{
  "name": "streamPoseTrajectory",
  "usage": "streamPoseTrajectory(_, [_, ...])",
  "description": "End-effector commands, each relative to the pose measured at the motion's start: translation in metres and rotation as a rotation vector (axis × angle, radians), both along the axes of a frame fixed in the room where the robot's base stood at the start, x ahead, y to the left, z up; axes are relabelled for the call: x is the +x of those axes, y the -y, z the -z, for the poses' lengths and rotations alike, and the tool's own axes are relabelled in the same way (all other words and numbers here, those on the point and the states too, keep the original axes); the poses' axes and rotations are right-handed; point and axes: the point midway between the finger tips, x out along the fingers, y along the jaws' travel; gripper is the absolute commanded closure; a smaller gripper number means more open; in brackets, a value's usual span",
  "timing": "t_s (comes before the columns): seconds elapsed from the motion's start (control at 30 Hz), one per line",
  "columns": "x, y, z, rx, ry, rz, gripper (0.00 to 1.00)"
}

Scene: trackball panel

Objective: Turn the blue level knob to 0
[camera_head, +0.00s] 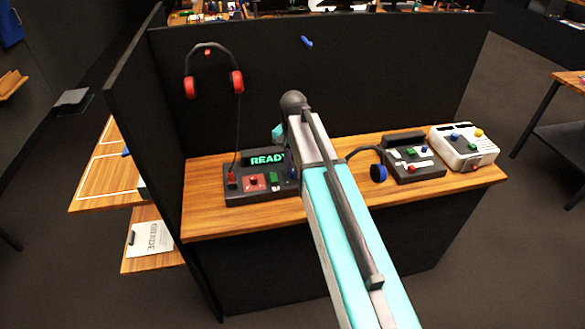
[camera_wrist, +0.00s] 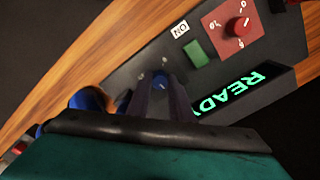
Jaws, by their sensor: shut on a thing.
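The blue level knob (camera_wrist: 160,79) is on the dark panel (camera_wrist: 130,62), and it shows between my fingertips in the wrist view. My gripper (camera_wrist: 161,88) is shut on this knob, with one finger on each side of it. The knob's pointer and the scale around it are mostly covered by the fingers, so I cannot tell its setting. In the head view the panel (camera_head: 262,195) is on the wooden desk, and my arm hides its right end. Its display (camera_head: 267,159) reads READY in green.
A red knob (camera_wrist: 237,25) on a red plate and a green button (camera_wrist: 197,53) are close to my gripper. A blue-and-black round item (camera_head: 378,173), a second dark panel (camera_head: 413,160) and a white device (camera_head: 463,147) are to the right. Red headphones (camera_head: 211,60) hang behind.

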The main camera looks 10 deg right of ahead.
Motion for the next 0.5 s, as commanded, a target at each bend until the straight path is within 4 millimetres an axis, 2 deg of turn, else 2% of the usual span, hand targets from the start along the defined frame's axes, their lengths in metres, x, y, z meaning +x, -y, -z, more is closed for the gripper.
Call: streamPoseTrajectory(0.5, [0.0004,0.0010,-0.0011,0.000,0.002,-0.465,1.00])
